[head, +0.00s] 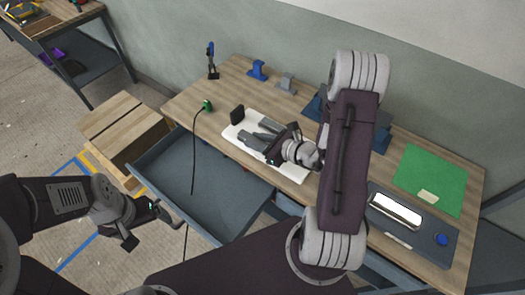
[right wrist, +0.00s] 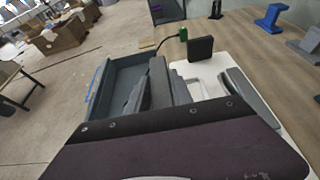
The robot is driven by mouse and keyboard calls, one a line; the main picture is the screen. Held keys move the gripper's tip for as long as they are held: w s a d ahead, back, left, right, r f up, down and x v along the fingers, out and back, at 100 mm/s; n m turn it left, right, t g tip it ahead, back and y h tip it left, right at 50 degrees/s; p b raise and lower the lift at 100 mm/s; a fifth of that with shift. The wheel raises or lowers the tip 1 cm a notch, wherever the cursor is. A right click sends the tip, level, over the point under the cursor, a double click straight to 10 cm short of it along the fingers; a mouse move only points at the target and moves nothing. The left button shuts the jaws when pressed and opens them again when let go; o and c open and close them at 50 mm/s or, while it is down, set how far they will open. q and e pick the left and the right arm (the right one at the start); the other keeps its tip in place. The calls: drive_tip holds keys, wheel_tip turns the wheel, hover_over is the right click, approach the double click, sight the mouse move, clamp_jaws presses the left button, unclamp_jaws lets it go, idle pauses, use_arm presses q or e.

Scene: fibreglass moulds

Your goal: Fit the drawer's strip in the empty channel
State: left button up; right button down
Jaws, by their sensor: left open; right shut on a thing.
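The white mould (head: 293,172) lies on the workbench, with a grey strip (head: 270,125) at its far side. That strip also shows at the right in the right wrist view (right wrist: 240,92), beside a pale bare stretch of the mould (right wrist: 206,86). My right gripper (head: 262,148) is low over the mould, shut on a dark grey strip (head: 246,139). Its fingers hide part of the strip, and I cannot tell whether the strip touches the mould. The drawer (head: 205,185) is pulled open and looks empty. My left gripper (head: 152,228) is open and empty, left of the drawer's front.
A small black block (head: 237,115) stands by the mould's left end. A green-ended cable (head: 207,105) hangs over the drawer. Blue (head: 258,70) and grey (head: 286,83) stands are at the back. A green mat (head: 430,178) and metal tray (head: 395,211) lie at right.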

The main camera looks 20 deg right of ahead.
drive_tip(key=w+d+f+b, duration=0.2)
drive_tip(key=shift+w+d, duration=0.2)
drive_tip(key=shift+w, duration=0.1)
drive_tip(key=w+d+f, duration=0.2)
drive_tip(key=shift+w+d, duration=0.1)
drive_tip(key=shift+w, duration=0.25)
wheel_tip(320, 180, down, 4)
drive_tip(key=shift+s+r, duration=0.15)
drive_tip(key=shift+r, duration=0.05)
drive_tip(key=shift+f, duration=0.35)
use_arm(q)
wheel_tip(320, 180, down, 3)
drive_tip(key=shift+f, duration=0.15)
drive_tip(key=shift+f, duration=0.1)
use_arm(e)
drive_tip(key=shift+f, duration=0.15)
use_arm(q)
drive_tip(key=shift+s+a+f, duration=0.1)
drive_tip(key=shift+s+f, duration=0.05)
drive_tip(key=shift+s, duration=0.05)
use_arm(e)
drive_tip(key=c, duration=1.1)
unclamp_jaws()
